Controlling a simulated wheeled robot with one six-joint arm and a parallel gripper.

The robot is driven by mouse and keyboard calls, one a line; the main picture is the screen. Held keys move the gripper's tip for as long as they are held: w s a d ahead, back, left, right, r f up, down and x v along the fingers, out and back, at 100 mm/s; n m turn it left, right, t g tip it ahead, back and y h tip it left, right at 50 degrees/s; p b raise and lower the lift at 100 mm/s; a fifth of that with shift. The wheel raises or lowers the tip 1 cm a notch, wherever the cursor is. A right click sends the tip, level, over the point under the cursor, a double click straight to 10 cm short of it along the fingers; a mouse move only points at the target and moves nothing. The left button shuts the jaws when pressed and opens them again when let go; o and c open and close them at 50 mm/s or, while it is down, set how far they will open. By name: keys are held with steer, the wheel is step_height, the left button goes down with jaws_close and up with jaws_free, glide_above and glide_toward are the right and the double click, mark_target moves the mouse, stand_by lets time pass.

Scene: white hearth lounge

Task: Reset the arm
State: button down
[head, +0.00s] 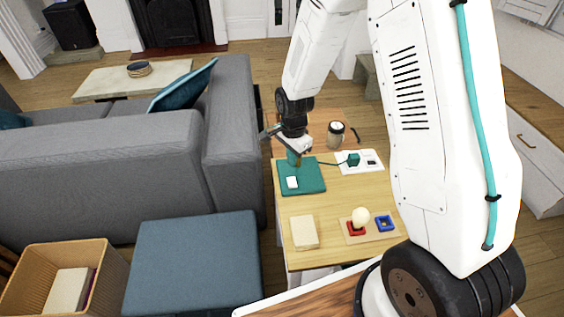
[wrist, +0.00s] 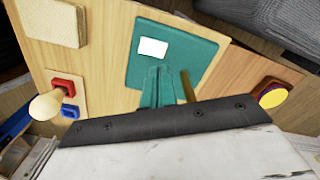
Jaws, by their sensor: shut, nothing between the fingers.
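My gripper (head: 294,160) hangs from my arm, pointing down over the dark green mat (head: 315,181) on the wooden table. Its teal fingers (wrist: 158,88) are together with nothing between them. The green mat (wrist: 190,58) lies beneath the fingers in the wrist view. A small white block (head: 292,182) rests on the mat, apart from the fingers; it also shows in the wrist view (wrist: 153,47). A thin brass-coloured rod (wrist: 187,88) stands just beside the fingers; whether it touches them I cannot tell.
The table (head: 350,190) also bears a cream block (head: 304,232), a red holder (head: 356,231) with a pale rounded knob (head: 361,216), a blue square ring (head: 385,224), a green cube (head: 353,159) with a cord, and a jar (head: 335,134). A grey sofa (head: 120,165) stands left.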

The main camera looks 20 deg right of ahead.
steer(key=s+n+g, duration=0.1)
steer(key=s+n, duration=0.1)
steer(key=s, duration=0.1)
steer(key=shift+s+d+n, duration=0.1)
steer(key=shift+s+n, duration=0.05)
steer(key=shift+n, duration=0.25)
steer(key=s+d+r+n+t, duration=0.1)
steer(key=s+r+n, duration=0.4)
steer(key=s+r, duration=0.8)
steer(key=s+d+r+n+t, duration=0.1)
steer(key=s+r+n, duration=0.5)
steer(key=s+r, duration=0.6)
step_height(320, 180, up, 6)
steer(key=shift+s+d+f, duration=0.1)
steer(key=shift+s+d, duration=0.25)
